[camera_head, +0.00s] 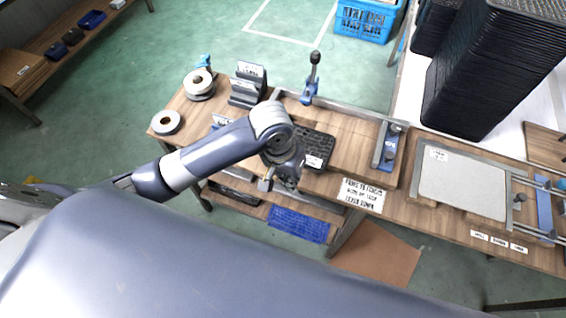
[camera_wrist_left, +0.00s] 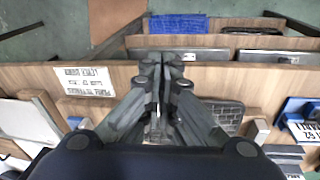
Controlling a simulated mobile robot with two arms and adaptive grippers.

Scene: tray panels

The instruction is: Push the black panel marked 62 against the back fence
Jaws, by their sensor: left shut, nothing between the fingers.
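The black panel (camera_head: 319,142) lies on a wooden board on the bench, partly hidden by my left arm; a small white label is at its near edge, its number too small to read. Part of the panel (camera_wrist_left: 226,114) also shows in the left wrist view, right of the fingers. The back fence (camera_head: 345,110) is a grey bar along the board's far side, with a visible gap behind the panel. My left gripper (camera_wrist_left: 161,72) is shut and empty, near the bench's front edge. It is mostly hidden under the wrist in the head view. My right gripper is not in view.
A blue clamp (camera_head: 309,92) stands at the fence, and another blue fixture (camera_head: 388,150) at the board's right end. Tape rolls (camera_head: 166,122) and a grey rack (camera_head: 247,86) stand left. A framed grey plate (camera_head: 462,184) lies right. Board right of the panel is clear.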

